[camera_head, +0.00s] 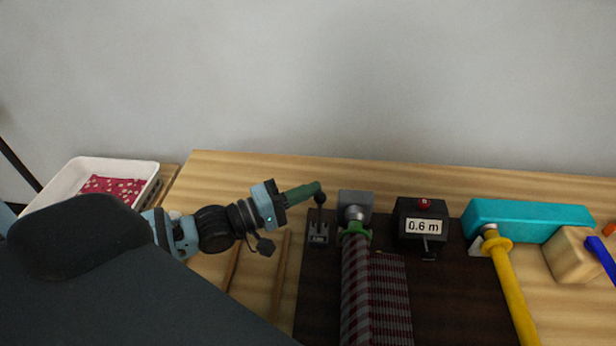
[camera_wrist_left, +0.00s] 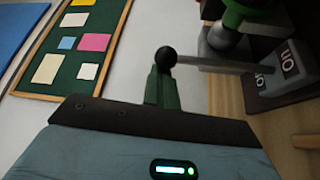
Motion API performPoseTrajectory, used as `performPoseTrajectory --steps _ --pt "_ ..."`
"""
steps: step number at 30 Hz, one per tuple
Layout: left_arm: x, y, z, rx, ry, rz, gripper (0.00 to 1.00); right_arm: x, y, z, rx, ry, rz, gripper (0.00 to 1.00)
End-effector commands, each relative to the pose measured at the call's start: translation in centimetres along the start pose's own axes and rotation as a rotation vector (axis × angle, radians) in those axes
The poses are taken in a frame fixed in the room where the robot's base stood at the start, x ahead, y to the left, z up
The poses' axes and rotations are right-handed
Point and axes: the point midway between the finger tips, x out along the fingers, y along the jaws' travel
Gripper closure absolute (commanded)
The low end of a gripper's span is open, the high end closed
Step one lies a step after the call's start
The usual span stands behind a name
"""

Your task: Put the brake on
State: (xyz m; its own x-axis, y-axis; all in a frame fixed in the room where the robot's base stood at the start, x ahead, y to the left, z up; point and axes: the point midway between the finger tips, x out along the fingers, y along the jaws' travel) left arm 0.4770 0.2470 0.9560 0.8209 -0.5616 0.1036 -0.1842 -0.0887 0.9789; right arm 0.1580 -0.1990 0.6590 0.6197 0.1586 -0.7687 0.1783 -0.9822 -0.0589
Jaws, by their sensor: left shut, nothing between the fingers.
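The brake lever has a black knob (camera_head: 319,198) on a thin shaft above a small grey base (camera_head: 318,239) with a light label, left of the fabric roll. My left gripper (camera_head: 318,187) has green fingers, shut and empty, tips beside the top of the knob. It also shows in the left wrist view (camera_wrist_left: 163,75). I cannot tell whether they touch. My right gripper is out of view.
Right of the lever are a striped fabric roll (camera_head: 358,290) with a green collar, a black counter (camera_head: 408,217) reading 0.6 m, a yellow rod (camera_head: 512,295), a teal box (camera_head: 545,218) and a wooden block (camera_head: 575,258). A white tray (camera_head: 137,168) stands left.

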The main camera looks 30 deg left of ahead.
Motion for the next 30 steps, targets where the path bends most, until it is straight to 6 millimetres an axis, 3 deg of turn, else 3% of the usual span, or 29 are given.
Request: performPoseTrajectory --steps 12,30 --pt "-1.7 0.2 3.0 0.23 -0.001 0.134 1.0 0.3 -0.1 1.4 0.002 -0.024 -0.002 0.64" --pt "-2.2 0.3 3.9 0.298 -0.002 0.174 1.0 0.3 -0.2 1.4 0.005 -0.021 -0.003 0.64"
